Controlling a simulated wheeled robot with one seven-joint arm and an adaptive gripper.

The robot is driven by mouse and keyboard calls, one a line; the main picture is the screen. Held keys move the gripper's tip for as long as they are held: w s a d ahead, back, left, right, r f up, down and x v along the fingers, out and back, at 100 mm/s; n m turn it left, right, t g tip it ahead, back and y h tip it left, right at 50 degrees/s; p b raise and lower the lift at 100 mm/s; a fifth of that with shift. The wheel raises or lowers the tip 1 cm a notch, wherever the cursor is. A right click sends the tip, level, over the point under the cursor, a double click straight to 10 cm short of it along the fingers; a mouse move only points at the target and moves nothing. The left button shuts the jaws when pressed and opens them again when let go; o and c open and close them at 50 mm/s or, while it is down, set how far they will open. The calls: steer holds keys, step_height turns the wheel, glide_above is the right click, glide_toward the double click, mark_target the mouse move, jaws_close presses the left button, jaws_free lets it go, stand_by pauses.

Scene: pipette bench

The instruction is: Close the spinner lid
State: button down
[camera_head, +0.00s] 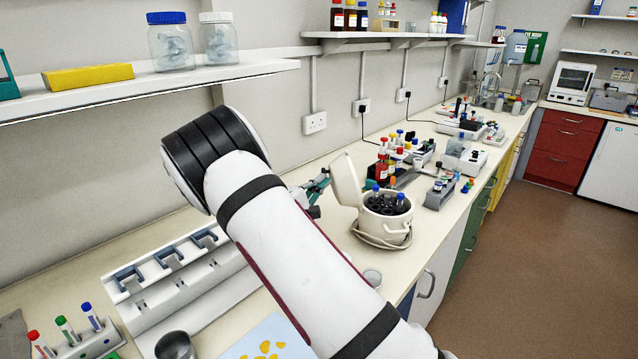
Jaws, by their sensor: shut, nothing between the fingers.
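The spinner (384,226) is a small round white device on the bench, right of my arm. Its white lid (345,180) stands open, tilted up at the left rear of the body. Dark tube holders and blue-capped tubes show inside the open bowl. My gripper (319,187), dark with teal parts, is just left of the raised lid, partly hidden behind my white arm. It looks shut and empty. I cannot tell whether it touches the lid.
A small cup (372,278) is in front. At left are a pipette stand (175,275) and a tube rack (88,340). A shelf (140,90) overhangs the upper left.

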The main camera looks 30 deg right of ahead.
steer(key=shift+s+d+r+g, duration=0.15)
steer(key=shift+d+r+g, duration=0.15)
steer(key=shift+d+r, duration=0.1)
steer(key=shift+r+m, duration=0.1)
steer(key=shift+m, duration=0.2)
